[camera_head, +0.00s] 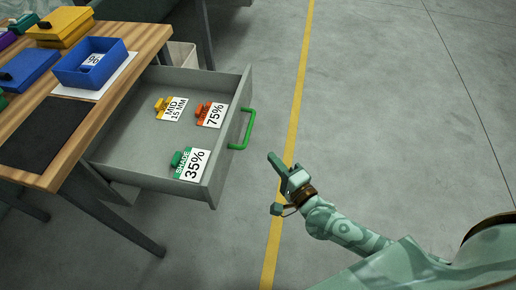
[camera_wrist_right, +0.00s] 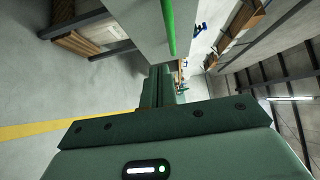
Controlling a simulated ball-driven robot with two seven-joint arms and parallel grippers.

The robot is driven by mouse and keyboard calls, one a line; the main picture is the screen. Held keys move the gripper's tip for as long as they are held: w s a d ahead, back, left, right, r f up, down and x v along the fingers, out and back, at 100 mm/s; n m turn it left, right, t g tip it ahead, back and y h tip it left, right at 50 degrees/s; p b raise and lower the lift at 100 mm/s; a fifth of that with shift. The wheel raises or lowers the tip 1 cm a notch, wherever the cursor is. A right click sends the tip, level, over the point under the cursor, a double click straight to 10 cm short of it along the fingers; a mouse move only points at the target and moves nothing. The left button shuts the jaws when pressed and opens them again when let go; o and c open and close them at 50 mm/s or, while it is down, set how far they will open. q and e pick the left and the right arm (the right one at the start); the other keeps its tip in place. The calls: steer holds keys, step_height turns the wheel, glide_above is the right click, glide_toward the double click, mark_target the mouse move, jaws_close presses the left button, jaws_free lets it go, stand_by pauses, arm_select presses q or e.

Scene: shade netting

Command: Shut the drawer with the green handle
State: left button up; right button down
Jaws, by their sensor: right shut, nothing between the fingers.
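The grey drawer (camera_head: 222,165) stands pulled out from under the wooden table in the head view. Its green handle (camera_head: 247,130) is on the front panel, on the right side. Inside lie a yellow tag marked MID (camera_head: 172,109), an orange tag marked 75% (camera_head: 213,115) and a green tag marked 35% (camera_head: 193,163). My right gripper (camera_head: 272,159) is shut and empty, to the right of and a little below the handle, apart from it. In the wrist view the shut fingers (camera_wrist_right: 160,80) point toward the drawer front and the green handle (camera_wrist_right: 169,25). My left gripper is not in view.
The wooden table (camera_head: 130,75) holds a blue bin (camera_head: 95,74), yellow boxes (camera_head: 62,25) and a dark mat (camera_head: 45,135). A pale bin (camera_head: 180,55) stands on the floor behind the drawer. The floor right of the drawer, with a yellow line (camera_head: 293,100), is clear.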

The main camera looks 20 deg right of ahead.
steer(key=w+a+b, duration=0.1)
steer(key=w, duration=0.2)
steer(key=w+a+b, duration=0.1)
steer(key=w, duration=0.3)
steer(key=w+a+b, duration=0.1)
steer(key=w+a, duration=0.1)
steer(key=w, duration=0.1)
steer(key=shift+w+a+f, duration=0.1)
steer(key=shift+w+f, duration=0.05)
steer(key=shift+w, duration=0.15)
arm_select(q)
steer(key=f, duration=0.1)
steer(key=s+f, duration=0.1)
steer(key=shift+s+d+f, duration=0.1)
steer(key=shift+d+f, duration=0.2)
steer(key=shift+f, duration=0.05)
arm_select(e)
steer(key=shift+w+a, duration=0.2)
steer(key=shift+a, duration=0.15)
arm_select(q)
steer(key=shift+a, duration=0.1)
